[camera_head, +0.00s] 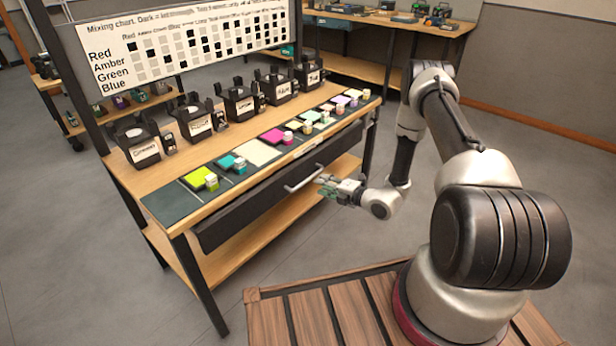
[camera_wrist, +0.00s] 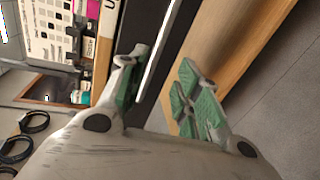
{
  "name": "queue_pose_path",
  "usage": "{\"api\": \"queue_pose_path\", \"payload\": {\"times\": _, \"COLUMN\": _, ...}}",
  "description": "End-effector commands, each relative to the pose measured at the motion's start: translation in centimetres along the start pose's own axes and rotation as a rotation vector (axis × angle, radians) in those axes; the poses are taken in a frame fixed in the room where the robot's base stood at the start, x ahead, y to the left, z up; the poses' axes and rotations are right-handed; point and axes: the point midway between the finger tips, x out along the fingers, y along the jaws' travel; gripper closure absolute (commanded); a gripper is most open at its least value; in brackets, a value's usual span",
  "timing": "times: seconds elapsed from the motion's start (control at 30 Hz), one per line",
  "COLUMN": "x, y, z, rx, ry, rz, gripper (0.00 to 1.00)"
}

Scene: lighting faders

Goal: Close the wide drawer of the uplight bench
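The uplight bench (camera_head: 125,172) is wooden with dark legs, on the left of the head view. Its wide drawer (camera_head: 240,208) has a long dark front under the bench top. Its front stands a little proud of the bench edge at the left end; how far it is out is hard to tell. A silver bar handle (camera_head: 303,179) is on the front. My gripper (camera_head: 328,186) is just right of the handle. In the wrist view my gripper (camera_wrist: 162,70) has its green-padded fingers apart, and the bright handle bar (camera_wrist: 160,50) runs close to the left finger. Contact cannot be told.
Several black lamps (camera_head: 197,122) and coloured blocks (camera_head: 203,179) stand on the bench top. A lower wooden shelf (camera_head: 240,240) lies beneath the drawer. A mixing chart (camera_head: 185,45) stands behind. Another bench (camera_head: 390,25) is at the back.

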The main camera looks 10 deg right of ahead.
Motion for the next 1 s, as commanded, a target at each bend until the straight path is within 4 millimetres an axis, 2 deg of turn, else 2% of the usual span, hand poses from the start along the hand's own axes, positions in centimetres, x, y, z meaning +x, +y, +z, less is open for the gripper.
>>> {"api": "queue_pose_path", "payload": {"times": 0.17, "x": 0.9, "y": 0.6, "z": 0.0, "rx": 0.074, "ry": 0.000, "rz": 0.025, "gripper": 0.67}}
{"api": "queue_pose_path", "payload": {"times": 0.4, "x": 4.9, "y": 0.7, "z": -0.1, "rx": 0.072, "ry": 0.002, "rz": 0.024, "gripper": 0.67}}
{"api": "queue_pose_path", "payload": {"times": 0.6, "x": 7.3, "y": 0.7, "z": 0.0, "rx": 0.072, "ry": 0.001, "rz": 0.023, "gripper": 0.67}}
{"api": "queue_pose_path", "payload": {"times": 0.93, "x": 7.8, "y": 0.8, "z": 0.0, "rx": 0.072, "ry": 0.001, "rz": 0.022, "gripper": 0.67}}
{"api": "queue_pose_path", "payload": {"times": 1.0, "x": 7.8, "y": 0.8, "z": 0.0, "rx": 0.072, "ry": 0.000, "rz": 0.022, "gripper": 0.78}}
